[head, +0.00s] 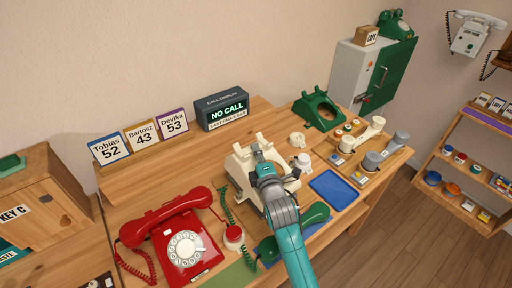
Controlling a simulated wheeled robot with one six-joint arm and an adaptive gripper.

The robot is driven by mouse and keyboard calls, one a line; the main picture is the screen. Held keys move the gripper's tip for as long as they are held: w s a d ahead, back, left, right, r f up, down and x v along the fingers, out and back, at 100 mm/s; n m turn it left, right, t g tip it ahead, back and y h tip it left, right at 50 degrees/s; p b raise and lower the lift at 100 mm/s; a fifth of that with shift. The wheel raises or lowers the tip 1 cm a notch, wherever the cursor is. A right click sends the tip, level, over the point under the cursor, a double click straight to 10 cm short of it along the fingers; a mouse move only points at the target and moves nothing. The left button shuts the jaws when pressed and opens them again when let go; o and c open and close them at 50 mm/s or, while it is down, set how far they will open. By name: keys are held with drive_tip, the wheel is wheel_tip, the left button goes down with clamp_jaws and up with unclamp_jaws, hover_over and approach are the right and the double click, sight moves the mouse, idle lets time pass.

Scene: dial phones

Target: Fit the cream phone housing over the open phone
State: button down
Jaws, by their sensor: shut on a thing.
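The cream phone housing (241,164) is in the middle of the workbench in the head view, with its cradle prongs at the back. My gripper (262,160) is at the housing and shut on it. My own wrist and arm cover much of the housing's front and right side, and the fingertips are hard to make out. The open phone is not clearly visible; the housing and arm hide that spot. I cannot tell whether the housing is seated or held above something. A green handset (316,213) lies to the right of my wrist.
A red dial phone (182,245) stands at the front left. A blue tray (334,186), a white pot (303,161) and a green housing (318,110) are to the right. The call display (221,110) stands at the back.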

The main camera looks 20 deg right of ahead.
drive_tip(key=shift+f, duration=1.8)
drive_tip(key=shift+f, duration=0.2)
idle(0.5)
drive_tip(key=c, duration=1.1)
unclamp_jaws()
drive_tip(key=shift+s+f, duration=0.1)
drive_tip(key=shift+o, duration=0.2)
drive_tip(key=shift+f, duration=0.15)
drive_tip(key=shift+s+f, duration=0.1)
drive_tip(key=shift+f, duration=0.1)
drive_tip(key=s, duration=0.7)
drive_tip(key=s+r, duration=0.1)
drive_tip(key=s, duration=0.2)
drive_tip(key=shift+s+a, duration=0.2)
drive_tip(key=shift+s, duration=0.1)
drive_tip(key=shift+s+r, duration=0.1)
drive_tip(key=shift+s, duration=0.45)
